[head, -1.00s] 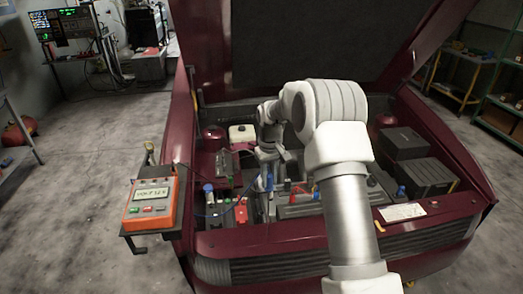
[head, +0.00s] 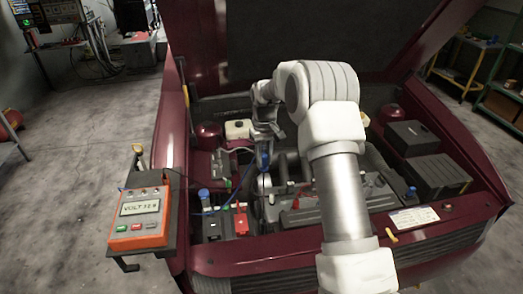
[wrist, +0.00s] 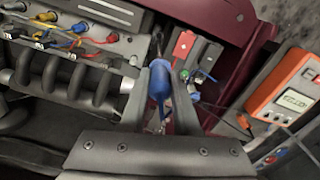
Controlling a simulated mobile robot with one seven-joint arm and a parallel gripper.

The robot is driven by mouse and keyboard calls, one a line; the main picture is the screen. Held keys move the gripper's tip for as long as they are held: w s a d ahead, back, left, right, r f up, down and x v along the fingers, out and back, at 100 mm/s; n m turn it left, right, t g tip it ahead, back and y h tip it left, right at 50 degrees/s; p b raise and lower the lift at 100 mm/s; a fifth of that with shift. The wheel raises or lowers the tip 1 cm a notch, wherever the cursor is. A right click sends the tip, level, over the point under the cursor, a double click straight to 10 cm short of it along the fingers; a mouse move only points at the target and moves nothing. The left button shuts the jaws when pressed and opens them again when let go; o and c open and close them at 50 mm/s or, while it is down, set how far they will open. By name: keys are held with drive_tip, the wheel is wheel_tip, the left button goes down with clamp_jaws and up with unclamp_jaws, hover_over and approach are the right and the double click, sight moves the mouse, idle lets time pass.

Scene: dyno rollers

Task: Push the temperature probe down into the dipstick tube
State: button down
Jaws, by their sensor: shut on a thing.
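My gripper (wrist: 160,82) is shut on a blue handle, which I take to be the temperature probe (wrist: 159,78). The handle sits between the two dark fingers in the wrist view. In the head view my gripper (head: 264,141) is over the left part of the engine bay, with the blue probe handle (head: 264,158) below it. The probe's lower end is hard to make out. I cannot pick out the dipstick tube with certainty, nor tell whether the probe touches it.
An orange meter (head: 139,215) stands on a side shelf at the left. A battery with a red cover (head: 240,222) is in the front left of the bay. A white-capped reservoir (head: 238,129) is behind it. Dark boxes (head: 435,176) fill the right side. The raised hood is above.

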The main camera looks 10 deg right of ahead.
sight(264, 167)
drive_tip(key=shift+w, duration=0.25)
drive_tip(key=shift+f+b, duration=1)
drive_tip(key=shift+f, duration=0.9)
drive_tip(key=shift+f+b, duration=0.15)
drive_tip(key=shift+b, duration=0.15)
drive_tip(key=shift+f+b, duration=1.2)
drive_tip(key=shift+f, duration=0.65)
wheel_tip(264, 167, down, 3)
drive_tip(key=b, duration=0.6)
drive_tip(key=shift+r, duration=0.2)
drive_tip(key=shift+f+b, duration=0.1)
drive_tip(key=shift+b, duration=0.2)
wheel_tip(264, 167, down, 19)
drive_tip(key=b, duration=1.1)
